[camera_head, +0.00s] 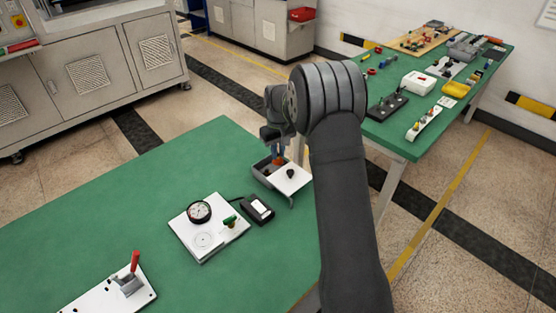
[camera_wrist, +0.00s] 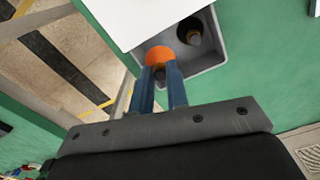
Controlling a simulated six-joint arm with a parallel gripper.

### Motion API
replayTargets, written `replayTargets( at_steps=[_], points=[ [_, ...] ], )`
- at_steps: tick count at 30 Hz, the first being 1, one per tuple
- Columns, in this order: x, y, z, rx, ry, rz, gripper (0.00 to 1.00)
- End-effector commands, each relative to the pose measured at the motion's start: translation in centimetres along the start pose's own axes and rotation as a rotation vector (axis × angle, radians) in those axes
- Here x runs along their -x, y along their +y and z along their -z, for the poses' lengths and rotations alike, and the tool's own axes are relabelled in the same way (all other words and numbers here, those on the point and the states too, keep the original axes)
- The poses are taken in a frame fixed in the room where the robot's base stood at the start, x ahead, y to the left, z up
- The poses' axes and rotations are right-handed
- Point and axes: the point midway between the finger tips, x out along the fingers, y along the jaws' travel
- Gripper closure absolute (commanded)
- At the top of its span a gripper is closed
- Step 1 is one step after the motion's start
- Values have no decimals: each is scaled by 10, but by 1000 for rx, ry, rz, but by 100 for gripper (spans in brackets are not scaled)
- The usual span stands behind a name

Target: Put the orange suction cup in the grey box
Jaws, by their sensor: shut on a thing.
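The orange suction cup (camera_wrist: 160,55) is between the tips of my gripper (camera_wrist: 161,68), which is shut on it, in the wrist view. It hangs over the open part of the grey box (camera_wrist: 214,58); I cannot tell whether it touches the box floor. In the head view the grey box (camera_head: 262,164) stands at the table's far right edge, with my gripper (camera_head: 277,155) above its opening and a speck of orange below the fingers. A white lid (camera_head: 295,184) with a black knob covers part of the box. A dark round item (camera_wrist: 188,34) lies inside the box.
A white board (camera_head: 189,236) with a gauge and a small black device (camera_head: 258,208) sit left of the box. A plate with a red-handled clamp (camera_head: 130,275) lies at the front left. A second green table (camera_head: 398,143) holds several parts.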

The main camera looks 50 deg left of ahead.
Motion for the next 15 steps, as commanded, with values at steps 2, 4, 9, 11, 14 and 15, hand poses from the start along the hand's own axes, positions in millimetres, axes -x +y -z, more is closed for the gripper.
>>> replayTargets(
  at_steps=[2, 4, 9, 11, 14, 15],
  points=[
    [-7, 0, 0, 0, -2, 1, 100],
    [-16, 0, -1, 0, -3, 1, 100],
    [-38, 0, -1, 0, -2, 2, 100],
    [-40, 0, 0, 0, 0, 1, 100],
    [-39, 0, 0, 0, 0, 1, 100],
    [-39, 0, 0, 0, 0, 1, 100]
  ],
)
